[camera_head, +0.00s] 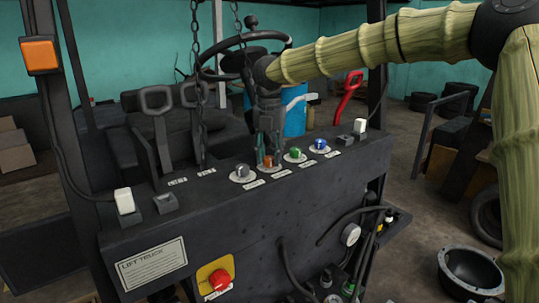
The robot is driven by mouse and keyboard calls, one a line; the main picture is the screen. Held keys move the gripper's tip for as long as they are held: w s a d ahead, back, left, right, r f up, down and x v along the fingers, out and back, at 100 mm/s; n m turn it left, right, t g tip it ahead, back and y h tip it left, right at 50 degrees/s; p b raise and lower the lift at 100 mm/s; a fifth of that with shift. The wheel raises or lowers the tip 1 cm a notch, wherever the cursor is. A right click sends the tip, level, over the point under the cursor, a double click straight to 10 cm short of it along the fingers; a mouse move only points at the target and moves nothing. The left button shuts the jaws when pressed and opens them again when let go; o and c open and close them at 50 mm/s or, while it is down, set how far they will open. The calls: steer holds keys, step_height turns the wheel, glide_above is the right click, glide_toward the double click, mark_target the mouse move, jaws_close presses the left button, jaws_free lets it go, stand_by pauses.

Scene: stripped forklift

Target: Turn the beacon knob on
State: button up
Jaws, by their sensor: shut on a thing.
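A row of small knobs stands on top of the black forklift console (225,215): a grey knob (242,171), an orange knob (267,161), a green knob (295,153) and a blue knob (321,144). Each sits on a round pale plate with a label in front. The labels are too small to read, so I cannot tell which knob is named beacon. My gripper (267,154) points down from above and is shut on the orange knob. Its fingers partly hide that knob, and its turned angle is unclear.
Two grey levers (157,105) stand left of the knobs, near hanging chains (193,60) and the steering wheel (243,52). A red lever (349,92) rises at right. White-capped switches (124,201) sit at the console ends. A red stop button (219,279) is on the front.

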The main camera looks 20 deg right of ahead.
mark_target(270, 157)
steer(key=m, duration=0.3)
steer(key=shift+d+m, duration=0.1)
steer(key=shift+m, duration=0.2)
steer(key=shift+m+b, duration=0.5)
steer(key=shift+m, duration=1.3)
steer(key=shift+r, duration=0.1)
steer(key=o, duration=1)
steer(key=shift+o, duration=0.2)
step_height(270, 157, up, 12)
